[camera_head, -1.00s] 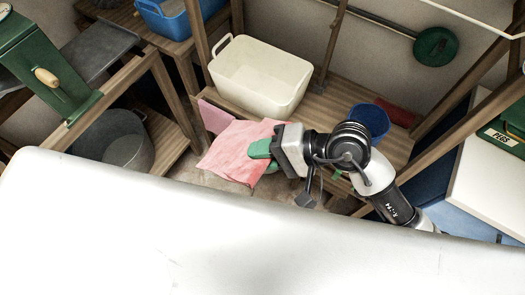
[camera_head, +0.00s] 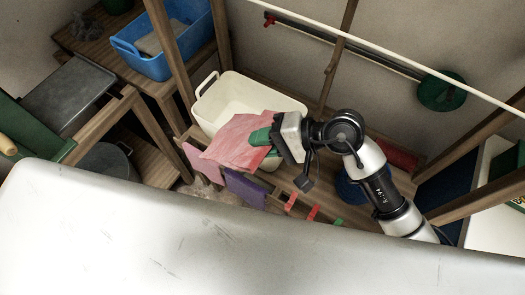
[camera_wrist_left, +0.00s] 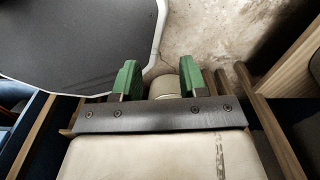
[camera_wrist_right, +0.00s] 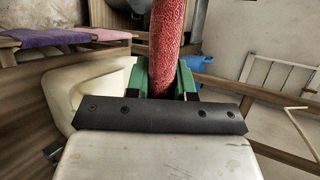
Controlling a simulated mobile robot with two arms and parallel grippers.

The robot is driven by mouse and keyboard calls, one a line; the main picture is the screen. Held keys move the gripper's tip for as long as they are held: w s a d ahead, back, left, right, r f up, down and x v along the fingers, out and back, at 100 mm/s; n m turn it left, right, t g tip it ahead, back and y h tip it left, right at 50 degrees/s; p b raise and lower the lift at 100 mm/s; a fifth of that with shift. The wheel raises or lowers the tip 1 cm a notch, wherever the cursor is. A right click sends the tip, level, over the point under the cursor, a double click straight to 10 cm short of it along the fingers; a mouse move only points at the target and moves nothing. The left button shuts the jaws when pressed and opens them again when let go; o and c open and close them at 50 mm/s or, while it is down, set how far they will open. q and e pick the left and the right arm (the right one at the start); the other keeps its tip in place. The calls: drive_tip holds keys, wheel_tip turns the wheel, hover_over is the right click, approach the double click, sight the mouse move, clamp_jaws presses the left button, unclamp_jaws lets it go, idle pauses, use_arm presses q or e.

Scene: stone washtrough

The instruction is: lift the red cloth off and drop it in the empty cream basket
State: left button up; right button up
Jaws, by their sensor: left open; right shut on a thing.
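My right gripper (camera_head: 262,140) is shut on the red cloth (camera_head: 232,146). The cloth looks pinkish red in the head view and overlaps the front of the cream basket (camera_head: 207,122), hiding part of it. The basket's visible inside looks empty. In the right wrist view the red cloth (camera_wrist_right: 167,42) stands edge-on between the green fingers (camera_wrist_right: 163,84), with the cream basket (camera_wrist_right: 72,98) to the left. My left gripper (camera_wrist_left: 158,82) is open in its own wrist view, with nothing held between its fingers. It is outside the head view.
A pink cloth (camera_head: 204,161) and a purple cloth (camera_head: 245,189) hang at the front below the basket. A blue basin (camera_head: 157,52) stands at the back left. A wooden post (camera_head: 342,45) rises behind the basket. A large pale surface (camera_head: 220,240) fills the foreground.

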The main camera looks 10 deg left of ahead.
sight(259, 118)
drive_tip(key=w, duration=0.3)
drive_tip(key=shift+w+a+f, duration=0.1)
drive_tip(key=shift+a+f, duration=0.1)
drive_tip(key=shift+a, duration=0.1)
drive_tip(key=w, duration=0.4)
drive_tip(key=shift+a+f, duration=0.35)
use_arm(q)
wheel_tip(259, 118, down, 12)
drive_tip(key=w+b, duration=0.1)
drive_tip(key=b, duration=1)
drive_tip(key=shift+w+r+b, duration=0.15)
drive_tip(key=shift+w+b, duration=0.15)
drive_tip(key=shift+b, duration=0.1)
use_arm(e)
drive_tip(key=w+a, duration=0.1)
drive_tip(key=w, duration=0.9)
drive_tip(key=shift+a, duration=0.35)
use_arm(q)
drive_tip(key=shift+d, duration=0.1)
